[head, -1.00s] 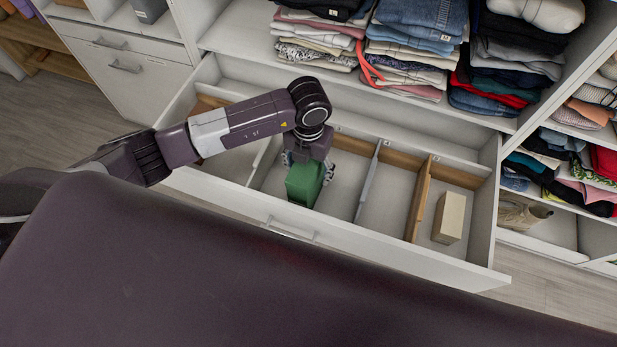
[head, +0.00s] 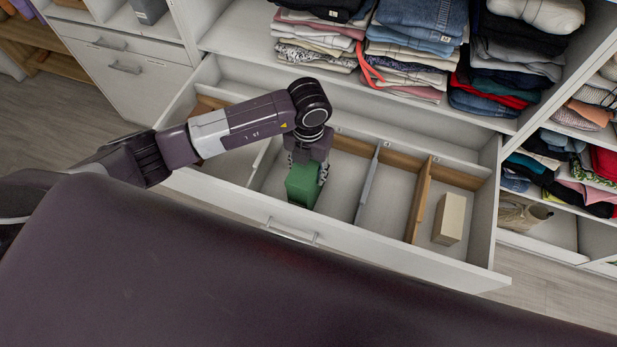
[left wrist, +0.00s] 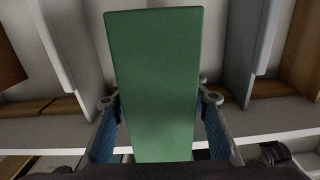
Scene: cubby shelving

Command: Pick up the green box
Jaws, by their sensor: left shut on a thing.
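The green box (head: 303,184) is in a compartment of the open white drawer in the head view, left of the drawer's middle. My left gripper (head: 308,172) reaches down over the drawer and is shut on the box. In the left wrist view the green box (left wrist: 153,85) fills the middle, with the fingers of my left gripper (left wrist: 158,125) against its two sides. The box's underside is hidden, so I cannot tell whether it touches the drawer floor. My right gripper is not in view.
The white drawer (head: 240,208) has several upright dividers, including a grey one (head: 367,185) and a wooden one (head: 419,200) to the right of the box. A beige box (head: 449,218) stands in the right compartment. Folded clothes (head: 415,40) fill the shelves above.

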